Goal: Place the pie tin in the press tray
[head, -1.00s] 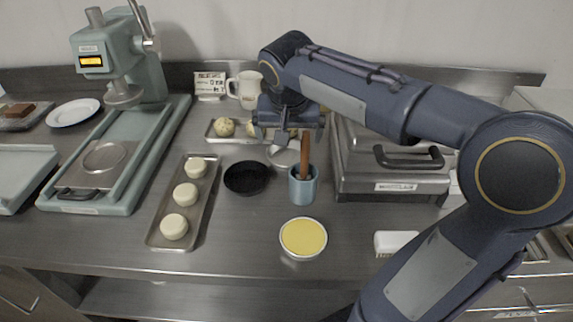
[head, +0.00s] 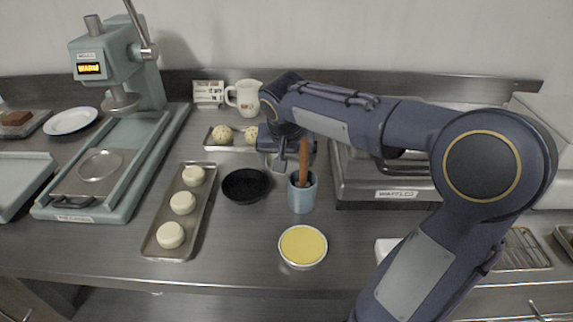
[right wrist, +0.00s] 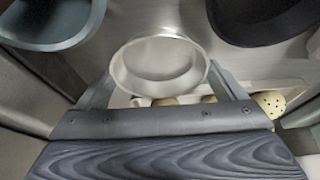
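The pie tin (right wrist: 160,62) is a small, round, pale metal cup. In the right wrist view it sits between the fingers of my right gripper (right wrist: 162,72), close to both fingertips; contact is not clear. In the head view my right gripper (head: 290,158) is low over the counter behind the blue cup and mostly covers the tin. The gripper appears open around the tin. The press tray (head: 78,187) is a grey plate with a round recess, on the base of the green press (head: 130,165) at the left. My left gripper is not in view.
A blue cup with a wooden tool (head: 302,195) and a black dish (head: 246,185) stand near my right gripper. A tray of dough pieces (head: 159,212) lies between them and the press. A yellow-filled tin (head: 302,246) is in front; the waffle maker (head: 385,195) is at the right.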

